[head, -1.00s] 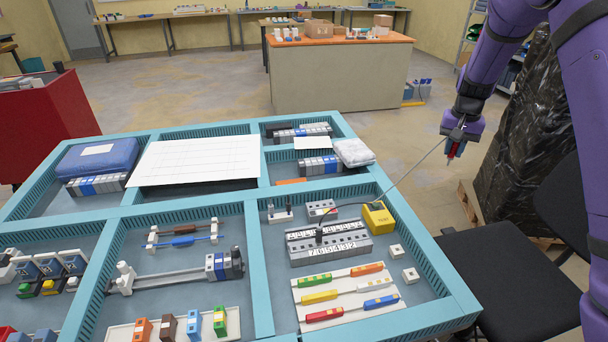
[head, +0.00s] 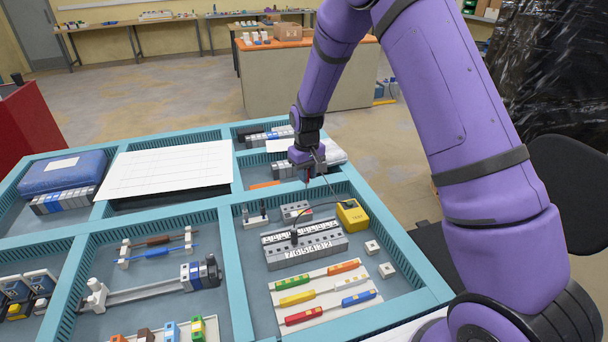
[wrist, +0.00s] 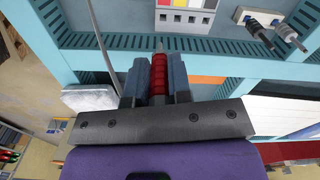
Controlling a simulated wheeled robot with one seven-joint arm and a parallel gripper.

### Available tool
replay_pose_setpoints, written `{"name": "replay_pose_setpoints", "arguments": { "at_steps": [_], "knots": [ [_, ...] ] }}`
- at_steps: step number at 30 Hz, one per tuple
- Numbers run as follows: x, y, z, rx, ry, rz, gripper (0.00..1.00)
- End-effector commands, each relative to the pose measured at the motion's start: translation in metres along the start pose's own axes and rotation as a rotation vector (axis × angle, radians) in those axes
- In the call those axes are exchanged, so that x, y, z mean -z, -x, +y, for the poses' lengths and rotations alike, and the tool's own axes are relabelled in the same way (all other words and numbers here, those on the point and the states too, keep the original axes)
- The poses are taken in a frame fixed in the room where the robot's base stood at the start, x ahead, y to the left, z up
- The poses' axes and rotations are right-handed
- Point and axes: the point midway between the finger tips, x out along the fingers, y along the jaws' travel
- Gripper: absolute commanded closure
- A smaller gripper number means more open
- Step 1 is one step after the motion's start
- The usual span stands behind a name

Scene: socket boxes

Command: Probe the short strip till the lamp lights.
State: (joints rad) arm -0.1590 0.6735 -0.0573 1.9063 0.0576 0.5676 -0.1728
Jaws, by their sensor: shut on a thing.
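My gripper (head: 307,172) is shut on a red ribbed probe (wrist: 158,75), which sits between the two jaws in the wrist view. In the head view it hangs over the far side of the tray, behind the short strip (head: 295,209). The short grey strip also shows at the top of the wrist view (wrist: 186,18), ahead of the probe and apart from it. A yellow box (head: 352,215), joined to a dark cable, stands right of the short strip. I cannot make out a lit lamp.
A long numbered strip (head: 304,245) with a black plug in it lies in front of the short strip. Two upright plugs (head: 254,216) stand to the left. Teal dividers (head: 225,245) edge the compartments. A white board (head: 330,292) holds coloured pieces.

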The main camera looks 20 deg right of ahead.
Motion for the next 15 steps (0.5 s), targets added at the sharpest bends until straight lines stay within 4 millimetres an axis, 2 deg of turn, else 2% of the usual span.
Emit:
{"name": "replay_pose_setpoints", "arguments": {
  "at_steps": [8,15],
  "knots": [
    [0.0,-0.018,-0.005,0.005,0.025,0.004,1.0],
    [0.0,-0.046,-0.005,0.004,0.025,0.003,1.0]
  ]
}}
